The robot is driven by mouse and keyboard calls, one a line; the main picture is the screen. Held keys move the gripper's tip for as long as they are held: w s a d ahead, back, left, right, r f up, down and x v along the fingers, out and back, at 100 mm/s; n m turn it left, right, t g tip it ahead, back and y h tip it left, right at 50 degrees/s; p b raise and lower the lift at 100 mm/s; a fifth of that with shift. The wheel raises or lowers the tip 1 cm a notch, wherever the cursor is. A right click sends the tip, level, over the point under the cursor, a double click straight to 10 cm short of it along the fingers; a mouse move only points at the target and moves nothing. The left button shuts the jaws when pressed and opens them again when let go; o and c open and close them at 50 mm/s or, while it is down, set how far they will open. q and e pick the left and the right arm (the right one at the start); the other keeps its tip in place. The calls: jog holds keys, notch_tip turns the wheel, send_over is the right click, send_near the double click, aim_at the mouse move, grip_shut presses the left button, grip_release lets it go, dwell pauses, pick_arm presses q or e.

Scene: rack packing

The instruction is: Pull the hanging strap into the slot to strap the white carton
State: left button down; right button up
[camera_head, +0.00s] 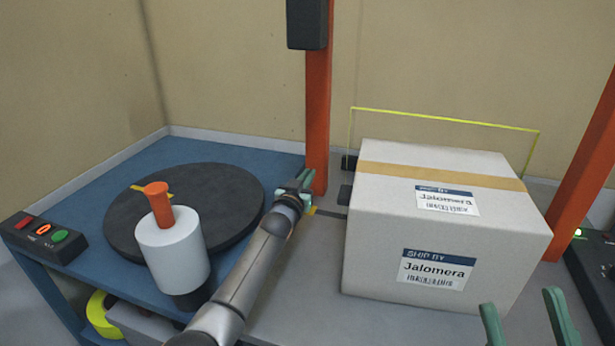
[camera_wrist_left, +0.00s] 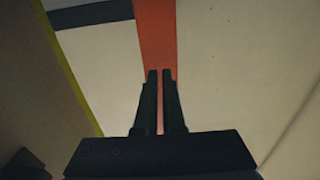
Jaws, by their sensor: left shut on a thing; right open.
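The white carton (camera_head: 365,235), with tan tape and two labels, sits on the grey table at right. A thin yellow strap (camera_head: 445,118) arches behind and above it; a yellow strip also shows in the left wrist view (camera_wrist_left: 66,65). My left gripper (camera_head: 304,178) is left of the carton by the orange post (camera_head: 317,100). It is shut, with a small yellow-orange piece (camera_head: 312,211) just below it; its hold on the strap is hard to see. A dark band (camera_head: 331,213), perhaps the slot, runs towards the carton. My right gripper (camera_head: 522,298) is open in front of the carton.
A button box (camera_head: 45,238) is at far left. A second orange post (camera_head: 585,165) stands right of the carton.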

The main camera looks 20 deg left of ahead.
pick_arm(q)
jog(key=c, duration=1)
grip_release()
jog(key=shift+s, duration=0.1)
pick_arm(e)
jog(key=shift+r, duration=0.1)
notch_tip(320, 180, up, 4)
jog(key=p, duration=0.5)
pick_arm(q)
jog(key=shift+s+a+p, duration=0.2)
jog(key=shift+s+p, duration=0.1)
jog(key=shift+s, duration=5.85)
pick_arm(e)
jog(key=w+d+f+m+h, duration=0.1)
jog(key=w+f+m+h, duration=0.2)
jog(key=w+f+h, duration=0.1)
jog(key=shift+f+h, duration=0.55)
jog(key=shift+h, duration=0.05)
